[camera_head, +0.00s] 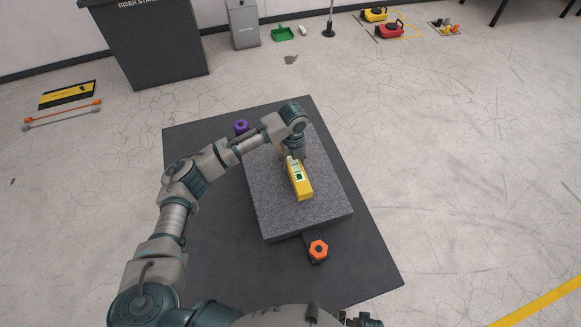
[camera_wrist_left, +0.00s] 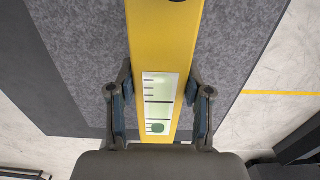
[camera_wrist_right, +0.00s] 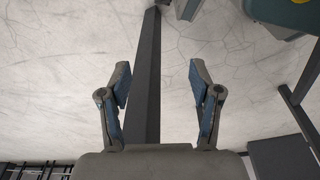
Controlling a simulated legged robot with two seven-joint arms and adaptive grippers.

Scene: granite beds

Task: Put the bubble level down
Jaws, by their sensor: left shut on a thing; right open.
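The bubble level (camera_head: 302,187) is a yellow bar with a pale green vial window. It lies over the speckled grey granite bed (camera_head: 279,215) in the head view. My left gripper (camera_head: 292,156) is at the level's far end, its jaws on either side. In the left wrist view the level (camera_wrist_left: 166,40) runs between the two fingers of my left gripper (camera_wrist_left: 160,105), which is shut on it. I cannot tell whether the level touches the granite. My right gripper (camera_wrist_right: 160,85) is open and empty in the right wrist view, with pale floor beyond it.
The granite bed stands on a dark mat (camera_head: 215,270). An orange-topped knob (camera_head: 318,250) is at its near edge and a purple knob (camera_head: 241,127) at its far left. A dark bin (camera_head: 155,45) and small tools stand at the back. The floor to the right is clear.

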